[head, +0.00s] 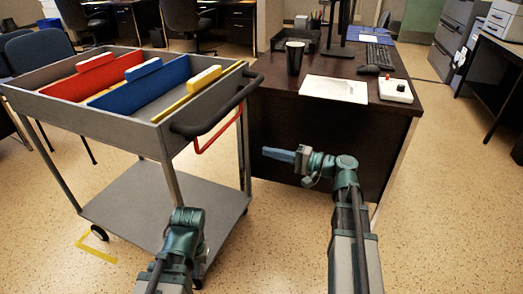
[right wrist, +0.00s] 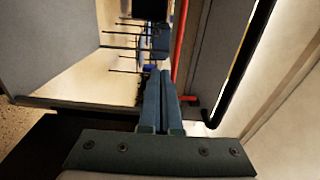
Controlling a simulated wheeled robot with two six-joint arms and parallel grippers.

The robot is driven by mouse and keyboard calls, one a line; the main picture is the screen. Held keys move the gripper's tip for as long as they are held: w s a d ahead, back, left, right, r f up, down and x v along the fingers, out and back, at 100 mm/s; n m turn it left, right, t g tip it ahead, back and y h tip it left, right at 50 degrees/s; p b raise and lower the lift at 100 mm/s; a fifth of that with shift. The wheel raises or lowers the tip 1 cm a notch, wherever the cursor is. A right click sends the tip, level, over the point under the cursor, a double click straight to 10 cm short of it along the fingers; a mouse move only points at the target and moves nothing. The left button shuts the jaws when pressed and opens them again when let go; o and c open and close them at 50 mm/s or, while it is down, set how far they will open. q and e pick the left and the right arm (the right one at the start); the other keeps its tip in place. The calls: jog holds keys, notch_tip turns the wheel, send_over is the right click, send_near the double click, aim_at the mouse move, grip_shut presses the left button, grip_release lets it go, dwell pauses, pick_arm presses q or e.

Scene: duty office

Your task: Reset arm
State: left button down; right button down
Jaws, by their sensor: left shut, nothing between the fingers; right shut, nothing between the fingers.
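My right gripper (head: 279,154) is in front of the desk's dark side panel, to the right of the cart. Its blue fingers point left toward the cart, are shut together and hold nothing. The same shut fingers (right wrist: 160,100) show in the right wrist view with nothing between them. My left gripper (head: 186,217) is at the end of the left arm, low in front of the cart's lower shelf. It is shut, but its fingertips are hard to make out behind the wrist.
A grey cart (head: 152,128) stands at left, with red (head: 85,82) and blue (head: 150,85) dividers in its top tray and a black handle (head: 216,112). The desk (head: 335,100) bears a black cup (head: 294,57), papers (head: 335,89) and a white control box (head: 395,91). Floor is clear at front right.

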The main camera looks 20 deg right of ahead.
jog(key=shift+s+d, duration=0.15)
jog(key=shift+d, duration=0.05)
jog(key=shift+a, duration=0.1)
jog(key=s+a+f+n+g+h+p, duration=0.1)
jog(key=s+a+f+n+g+h, duration=0.2)
jog(key=a+f, duration=0.4)
jog(key=s+a+f+n+g+h, duration=0.1)
jog(key=s+a+f+n+g, duration=0.2)
jog(key=s+a+f+g, duration=0.45)
jog(key=s+a+f+n+h+p, duration=0.2)
jog(key=s+f+n+h, duration=0.3)
jog(key=s+h, duration=0.5)
notch_tip(320, 180, up, 39)
jog(key=h+p, duration=0.1)
jog(key=p, duration=3.6)
jog(key=shift+w+n+g+p, duration=0.3)
jog(key=shift+w+g+p, duration=0.05)
jog(key=shift+w+g, duration=0.1)
